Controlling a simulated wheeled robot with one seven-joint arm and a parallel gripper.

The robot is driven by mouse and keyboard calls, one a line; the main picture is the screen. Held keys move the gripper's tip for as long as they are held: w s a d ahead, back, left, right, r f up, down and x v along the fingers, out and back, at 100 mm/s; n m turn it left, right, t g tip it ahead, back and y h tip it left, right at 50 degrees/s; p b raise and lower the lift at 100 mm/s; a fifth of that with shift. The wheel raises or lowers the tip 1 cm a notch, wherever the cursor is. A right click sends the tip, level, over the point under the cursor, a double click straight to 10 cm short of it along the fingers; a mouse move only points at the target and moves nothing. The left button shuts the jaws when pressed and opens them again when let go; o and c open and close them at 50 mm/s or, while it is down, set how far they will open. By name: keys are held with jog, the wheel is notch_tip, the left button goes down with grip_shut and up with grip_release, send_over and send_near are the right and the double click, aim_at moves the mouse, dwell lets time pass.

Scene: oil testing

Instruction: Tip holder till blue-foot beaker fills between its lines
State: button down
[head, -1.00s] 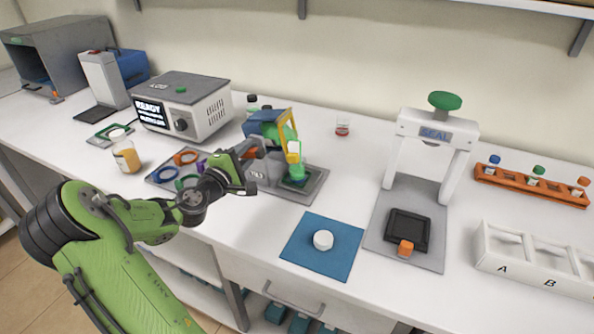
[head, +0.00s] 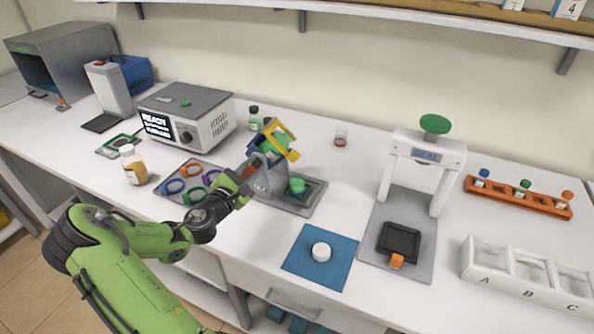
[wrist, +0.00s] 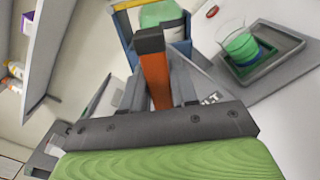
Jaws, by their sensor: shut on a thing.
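The tipping holder (head: 268,158) is a blue cradle with a yellow frame (head: 280,137). It is tilted and carries a bottle of green liquid (head: 272,146). The holder also shows in the wrist view (wrist: 189,43). My gripper (head: 243,178) is shut on the holder's orange handle (wrist: 157,78), which has a dark end. The beaker (head: 297,187) stands on the tray, right of and below the holder, with green liquid in it. It also shows in the wrist view (wrist: 243,48). I see no stream between bottle and beaker. The beaker's lines are too small to read.
The grey tray (head: 313,200) lies under the beaker. Coloured rings (head: 174,186) lie left of my gripper. A white press (head: 451,155) stands right.

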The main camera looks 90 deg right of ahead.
jog(key=shift+r+n+p, duration=0.15)
jog(key=shift+n+p, duration=0.3)
jog(key=shift+n, duration=0.15)
jog(key=shift+f, duration=0.25)
